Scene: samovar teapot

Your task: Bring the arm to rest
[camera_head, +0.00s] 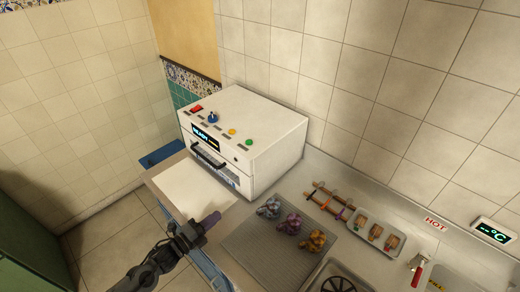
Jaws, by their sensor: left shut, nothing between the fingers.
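My left gripper (212,219) is in the lower middle of the head view, at the end of a dark arm that comes in from the bottom left. Its fingers are shut, with nothing seen between them. It is over the counter's front edge, in front of a white panel (190,190) and left of the ribbed grey mat (262,243). It is apart from the small teapot-like objects on that mat. My right gripper is not in view.
A white machine (262,140) with a lit display and buttons stands behind the gripper. A silver (268,207), a purple (291,222) and a bronze object (314,240) sit on the mat. A wooden rack (328,200) and small tray (377,236) lie behind. Floor is free at left.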

